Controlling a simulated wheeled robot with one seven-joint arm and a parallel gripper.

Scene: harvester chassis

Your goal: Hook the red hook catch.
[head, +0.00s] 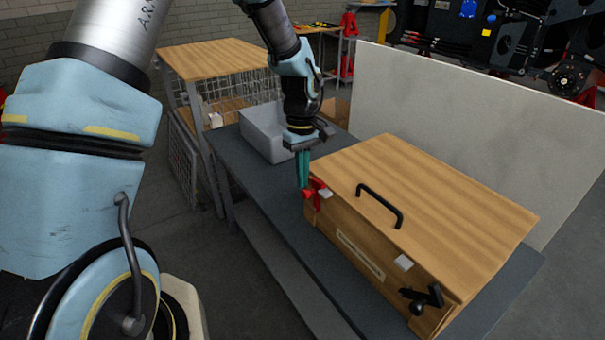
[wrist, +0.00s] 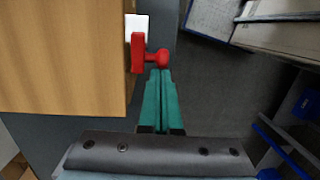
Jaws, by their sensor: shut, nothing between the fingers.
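The red hook catch (head: 316,193) is on the front of the wooden box (head: 430,190), near its left end. In the wrist view the red hook catch (wrist: 138,52) shows a round red knob sticking out to the right, beside a white block (wrist: 137,24). My gripper (head: 303,184) points down at the catch, its teal fingers together with nothing between them. In the wrist view my gripper's fingertips (wrist: 161,73) are right at the red knob. I cannot tell whether they touch it. How the hook sits against the white block is unclear.
The box has a black handle (head: 380,203) on its lid and a black latch (head: 424,297) at its right front. It stands on a dark grey table (head: 275,215). A grey bin (head: 262,135) stands behind my gripper. A pale panel (head: 460,140) rises behind the box.

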